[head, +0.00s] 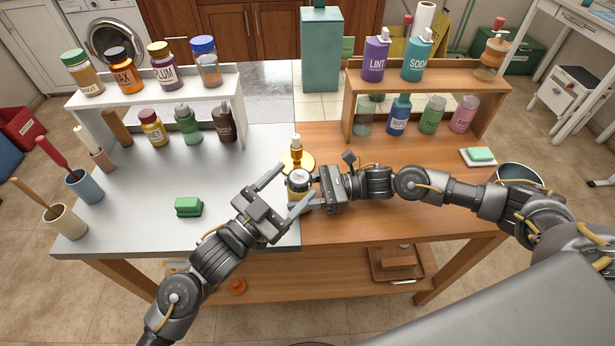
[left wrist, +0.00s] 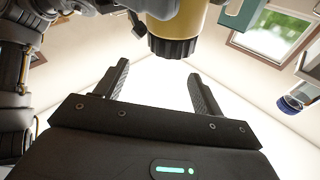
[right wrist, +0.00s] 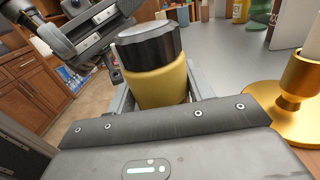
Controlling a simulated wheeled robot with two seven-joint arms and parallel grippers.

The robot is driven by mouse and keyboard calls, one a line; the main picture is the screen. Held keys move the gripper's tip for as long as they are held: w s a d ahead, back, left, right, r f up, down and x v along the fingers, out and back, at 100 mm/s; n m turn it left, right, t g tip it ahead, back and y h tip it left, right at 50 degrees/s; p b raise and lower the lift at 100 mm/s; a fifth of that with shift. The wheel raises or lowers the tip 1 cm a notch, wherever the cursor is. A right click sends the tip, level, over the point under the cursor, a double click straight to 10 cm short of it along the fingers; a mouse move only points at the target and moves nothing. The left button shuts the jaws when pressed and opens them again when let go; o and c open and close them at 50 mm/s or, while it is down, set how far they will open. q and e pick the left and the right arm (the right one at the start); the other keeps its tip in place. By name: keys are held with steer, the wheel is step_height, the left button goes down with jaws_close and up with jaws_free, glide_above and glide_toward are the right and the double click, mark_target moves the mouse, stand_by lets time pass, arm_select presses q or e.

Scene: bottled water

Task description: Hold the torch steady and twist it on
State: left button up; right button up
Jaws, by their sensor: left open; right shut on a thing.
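The torch (head: 299,176) stands out near the middle of the table, its round end facing up in the head view. The right wrist view shows its yellow body (right wrist: 160,86) and black end cap (right wrist: 148,45). My right gripper (head: 314,188) is shut on the yellow body. My left gripper (head: 286,191) is open at the torch's left, its fingers spread toward it. In the left wrist view the torch's black ribbed end (left wrist: 172,47) shows just beyond the left fingertips (left wrist: 157,74), apart from them. Whether the torch's base touches the table is hidden.
A gold candlestick with a pale candle (head: 295,158) stands close behind the torch; its gold base (right wrist: 290,125) is near my right gripper. A green block (head: 188,207) lies at left. Racks with bottles and jars (head: 245,92) stand behind.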

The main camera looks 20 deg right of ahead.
mark_target(308, 173)
arm_select(q)
steer(key=w+a+f+m+g, duration=0.3)
steer(key=a+g, duration=0.4)
steer(key=g, duration=0.2)
steer(key=d, duration=1.2)
steer(key=shift+w+d+r, duration=0.15)
steer(key=shift+w+r, duration=0.05)
steer(key=shift+c, duration=0.4)
steer(key=c, duration=0.9)
steer(key=n+t, duration=0.2)
steer(key=t, duration=0.1)
steer(key=shift+c, duration=0.2)
steer(key=shift+w+n+t+y, duration=0.2)
steer(key=shift+n+t+y, duration=0.3)
steer(key=shift+n+t, duration=0.5)
steer(key=shift+w+n+t+y, duration=0.15)
steer(key=shift+n+t+y, duration=0.4)
steer(key=shift+t, duration=0.75)
steer(key=o, duration=1)
